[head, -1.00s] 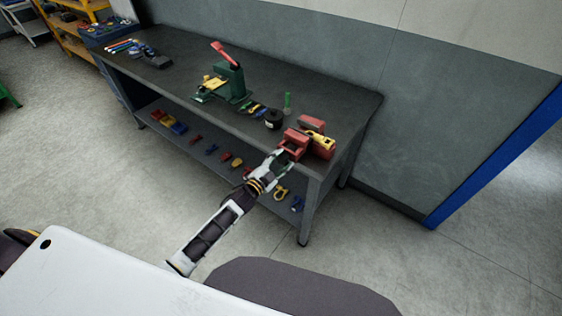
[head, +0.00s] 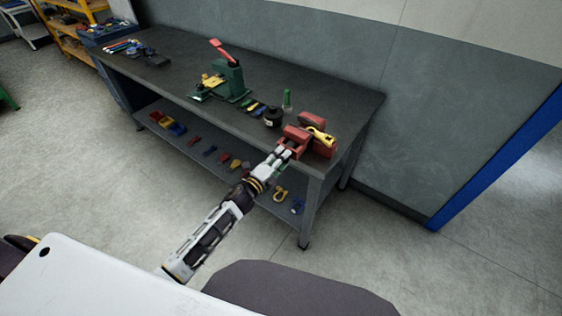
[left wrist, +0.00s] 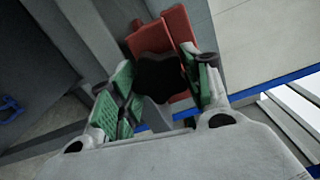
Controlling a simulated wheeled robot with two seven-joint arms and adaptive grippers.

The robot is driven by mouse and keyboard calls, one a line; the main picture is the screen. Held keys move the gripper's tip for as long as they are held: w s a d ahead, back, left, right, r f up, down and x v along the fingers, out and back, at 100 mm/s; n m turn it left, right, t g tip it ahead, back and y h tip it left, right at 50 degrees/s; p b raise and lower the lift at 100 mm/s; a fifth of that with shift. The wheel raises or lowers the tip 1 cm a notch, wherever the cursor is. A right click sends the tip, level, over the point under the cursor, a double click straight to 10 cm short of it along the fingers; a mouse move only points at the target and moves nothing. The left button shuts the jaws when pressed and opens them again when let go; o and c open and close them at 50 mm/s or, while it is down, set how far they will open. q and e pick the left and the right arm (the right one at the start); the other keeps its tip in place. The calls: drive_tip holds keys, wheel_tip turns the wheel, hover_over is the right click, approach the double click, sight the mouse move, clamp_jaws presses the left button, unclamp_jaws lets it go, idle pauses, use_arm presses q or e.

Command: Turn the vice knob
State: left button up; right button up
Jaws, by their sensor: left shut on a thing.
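The red vice (head: 297,133) is mounted at the front right corner of the workbench, with a yellow-and-black item lying on it. In the left wrist view the vice (left wrist: 178,28) shows behind its dark lobed knob (left wrist: 158,76). My left gripper (head: 282,156) reaches the front of the vice. In the left wrist view its green-padded fingers (left wrist: 160,88) are on both sides of the knob, shut on it. In the head view the knob is hidden by the gripper. My right gripper is not in view.
A lower shelf (head: 185,132) holds several coloured shackles and small parts. Open floor lies in front.

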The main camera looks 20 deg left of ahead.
use_arm(q)
drive_tip(key=m+b, duration=0.1)
drive_tip(key=m, duration=0.2)
drive_tip(key=f+m+b, duration=0.1)
drive_tip(key=m+b, duration=0.1)
drive_tip(key=m, duration=0.2)
drive_tip(key=m+b, duration=0.1)
drive_tip(key=m, duration=0.3)
drive_tip(key=shift+s+d+f, duration=0.1)
drive_tip(key=shift+s+f, duration=0.1)
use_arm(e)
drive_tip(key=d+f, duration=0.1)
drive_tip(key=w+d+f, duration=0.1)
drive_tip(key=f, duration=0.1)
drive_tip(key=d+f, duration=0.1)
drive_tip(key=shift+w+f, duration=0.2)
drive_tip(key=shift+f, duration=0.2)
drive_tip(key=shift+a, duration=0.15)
use_arm(q)
drive_tip(key=o, duration=0.9)
drive_tip(key=shift+o, duration=0.6)
drive_tip(key=shift+s+a+r, duration=0.15)
drive_tip(key=shift+a+r, duration=0.05)
drive_tip(key=shift+r, duration=0.1)
drive_tip(key=v, duration=1.2)
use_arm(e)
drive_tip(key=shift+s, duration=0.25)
